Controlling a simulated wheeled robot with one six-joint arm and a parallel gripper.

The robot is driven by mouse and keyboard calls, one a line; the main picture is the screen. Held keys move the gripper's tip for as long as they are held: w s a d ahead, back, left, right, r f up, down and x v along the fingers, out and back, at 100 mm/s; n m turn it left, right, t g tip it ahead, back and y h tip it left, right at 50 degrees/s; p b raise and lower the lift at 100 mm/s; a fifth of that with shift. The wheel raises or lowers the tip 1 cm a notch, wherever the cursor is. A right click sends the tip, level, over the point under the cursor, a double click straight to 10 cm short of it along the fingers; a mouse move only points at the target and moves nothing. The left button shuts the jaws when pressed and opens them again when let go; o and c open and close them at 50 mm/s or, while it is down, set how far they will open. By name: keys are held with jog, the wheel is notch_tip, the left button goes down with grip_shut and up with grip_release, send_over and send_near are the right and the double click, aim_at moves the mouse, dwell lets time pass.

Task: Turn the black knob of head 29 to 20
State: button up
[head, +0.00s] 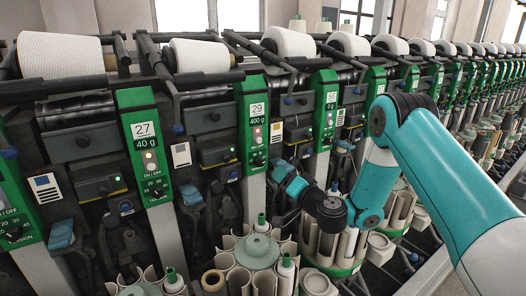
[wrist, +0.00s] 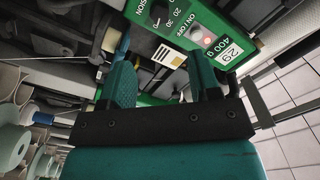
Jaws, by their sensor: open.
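The green panel of head 29 (head: 254,122) stands in the middle of the head view, with a white label reading 29 and 400 g. Its black knob (head: 258,161) is low on the panel, just left of my gripper (head: 279,168). In the wrist view the panel (wrist: 219,33) appears tilted, with ON/OFF, a lit lamp, and the marks 20 and 30. The knob (wrist: 159,14) is at the top edge there, beyond the fingers; its pointer is too small to read. My gripper (wrist: 166,90) is open and empty, its teal fingers wide apart and off the knob.
Neighbouring green panels, head 27 (head: 146,145) and another (head: 325,105), flank it. White yarn cones (head: 199,56) sit above. A yellow-sided box (head: 216,156) projects left of the panel. Bobbin magazines (head: 257,252) stand below. A tiled floor (wrist: 298,130) shows at right.

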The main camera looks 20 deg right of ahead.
aim_at(262, 163)
jog(key=p+x, duration=0.7)
jog(key=x, duration=0.3)
jog(key=shift+w+a+p, duration=0.25)
jog(key=shift+w+p, duration=0.1)
jog(key=shift+p, duration=0.05)
jog(key=shift+w+a+f, duration=0.1)
jog(key=shift+w, duration=0.5)
jog(key=c, duration=0.9)
